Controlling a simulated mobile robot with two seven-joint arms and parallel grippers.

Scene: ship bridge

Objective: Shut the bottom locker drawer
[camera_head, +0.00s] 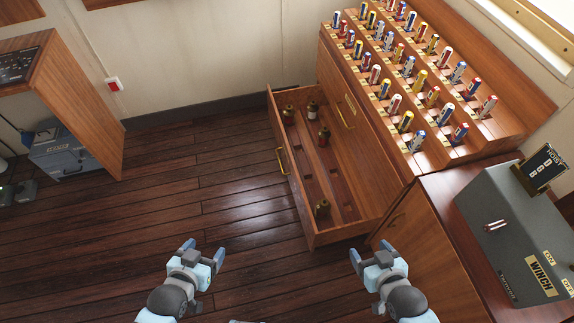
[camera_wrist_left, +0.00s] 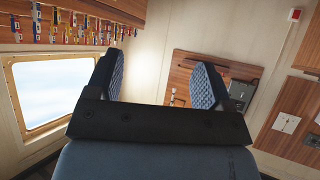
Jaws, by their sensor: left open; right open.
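The bottom locker drawer (camera_head: 289,165) is pulled well out of the wooden locker (camera_head: 352,108) in the head view. Its front panel faces left and carries a brass handle (camera_head: 282,161). My right gripper (camera_head: 374,256) is open and empty, just below the drawer's near end and beside the cabinet.
Racks of coloured rolled flags (camera_head: 410,75) top the locker. A wooden cabinet (camera_head: 425,235) with a grey winch box (camera_head: 515,235) stands at the right. A console (camera_head: 75,100) stands at the left. The plank floor (camera_head: 190,195) left of the drawer is clear.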

